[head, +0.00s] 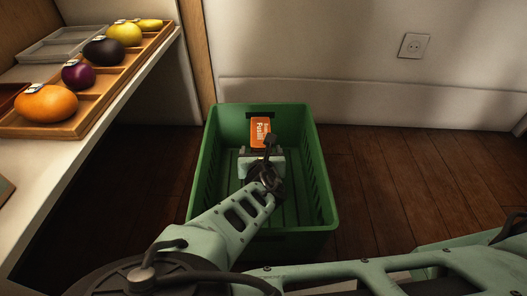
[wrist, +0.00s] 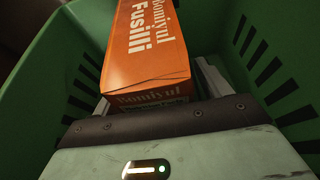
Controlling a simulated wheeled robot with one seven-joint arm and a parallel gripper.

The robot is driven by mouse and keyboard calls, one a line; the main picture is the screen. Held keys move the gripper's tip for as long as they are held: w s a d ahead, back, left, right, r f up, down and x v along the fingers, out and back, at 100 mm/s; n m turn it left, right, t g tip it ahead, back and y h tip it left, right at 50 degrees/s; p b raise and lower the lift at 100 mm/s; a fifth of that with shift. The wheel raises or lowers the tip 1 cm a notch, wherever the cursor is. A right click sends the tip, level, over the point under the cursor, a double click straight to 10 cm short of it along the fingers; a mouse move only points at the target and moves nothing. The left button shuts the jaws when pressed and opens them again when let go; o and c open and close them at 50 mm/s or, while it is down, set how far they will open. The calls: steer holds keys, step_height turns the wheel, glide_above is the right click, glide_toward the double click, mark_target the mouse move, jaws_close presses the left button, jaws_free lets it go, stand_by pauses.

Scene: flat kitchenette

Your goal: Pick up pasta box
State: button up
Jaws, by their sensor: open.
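The pasta box (head: 260,126) is orange with white "Fusilli" lettering. It is inside the green crate (head: 320,185), near the crate's far wall, in the head view. In the wrist view the pasta box (wrist: 150,45) rises right in front of my gripper, its lower end at the jaws. My gripper (head: 262,152) reaches down into the crate. In the wrist view my gripper (wrist: 155,98) is open, with a finger showing on each side of the box's lower end. Whether the fingers touch the box cannot be told. The fingertips are partly hidden behind the gripper body and the box.
The crate's walls stand close around my gripper, also in the wrist view (wrist: 275,50). A shelf at left holds a wooden tray (head: 85,118) with an orange (head: 47,102) and other produce. A wall with a socket (head: 414,46) is behind. Wooden floor right of the crate is clear.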

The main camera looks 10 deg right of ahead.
steer(key=shift+r, duration=0.1)
steer(key=c, duration=1.5)
